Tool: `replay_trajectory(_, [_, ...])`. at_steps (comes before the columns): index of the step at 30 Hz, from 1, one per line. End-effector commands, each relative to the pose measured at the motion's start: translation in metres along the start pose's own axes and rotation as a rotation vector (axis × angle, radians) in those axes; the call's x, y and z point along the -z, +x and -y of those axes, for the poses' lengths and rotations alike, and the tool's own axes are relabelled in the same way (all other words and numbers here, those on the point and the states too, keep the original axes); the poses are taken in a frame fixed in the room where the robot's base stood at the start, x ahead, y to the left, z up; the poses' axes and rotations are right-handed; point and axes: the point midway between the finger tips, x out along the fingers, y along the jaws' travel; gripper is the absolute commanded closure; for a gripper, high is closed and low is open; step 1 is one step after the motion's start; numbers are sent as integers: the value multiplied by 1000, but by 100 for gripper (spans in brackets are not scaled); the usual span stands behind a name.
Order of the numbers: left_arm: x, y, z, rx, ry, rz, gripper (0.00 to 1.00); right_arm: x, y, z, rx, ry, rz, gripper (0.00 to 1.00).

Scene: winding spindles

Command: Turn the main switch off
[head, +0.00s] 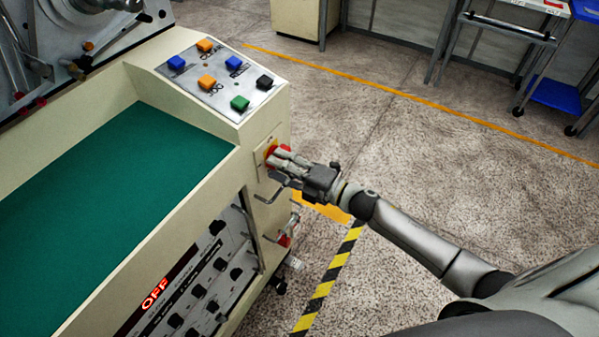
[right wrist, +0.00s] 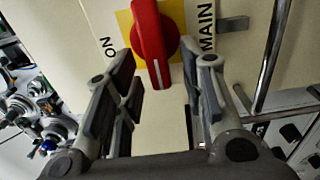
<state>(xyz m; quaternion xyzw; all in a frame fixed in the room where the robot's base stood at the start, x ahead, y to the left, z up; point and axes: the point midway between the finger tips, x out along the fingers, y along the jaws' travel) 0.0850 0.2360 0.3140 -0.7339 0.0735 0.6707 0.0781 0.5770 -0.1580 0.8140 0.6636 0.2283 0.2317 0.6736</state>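The main switch is a red rotary handle (right wrist: 150,45) on a yellow plate (right wrist: 126,22), with the words ON and MAIN beside it. In the right wrist view the handle stands nearly upright, a white mark at its lower end. In the head view the switch (head: 271,149) sits on the cream machine's end face, partly hidden by my gripper. My right gripper (head: 283,160) is at the switch. In the right wrist view its fingers (right wrist: 158,82) are apart, one either side of the handle's lower end, with visible gaps. My left gripper is not in view.
A red OFF display (head: 156,293) glows on the machine's front panel. Coloured push buttons (head: 219,76) are on the sloped panel above the switch. Metal handles (head: 268,197) stick out below the switch. Open floor (head: 400,150) lies to the right.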

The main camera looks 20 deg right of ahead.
Motion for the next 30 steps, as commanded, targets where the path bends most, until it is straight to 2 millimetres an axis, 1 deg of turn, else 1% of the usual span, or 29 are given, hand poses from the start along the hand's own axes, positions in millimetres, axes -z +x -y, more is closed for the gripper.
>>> replay_trajectory(12, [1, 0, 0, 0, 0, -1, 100, 0, -76, 2, 5, 1, 1, 62])
replay_trajectory(16, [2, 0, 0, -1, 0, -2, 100, 0, -94, 2, 5, -1, 0, 62])
replay_trajectory(19, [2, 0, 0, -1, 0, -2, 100, 0, -104, 2, 4, -1, 0, 62])
replay_trajectory(22, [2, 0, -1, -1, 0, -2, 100, 0, -110, 1, 3, 0, 0, 62])
replay_trajectory(30, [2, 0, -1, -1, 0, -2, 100, 0, -113, 1, 2, -1, 0, 62])
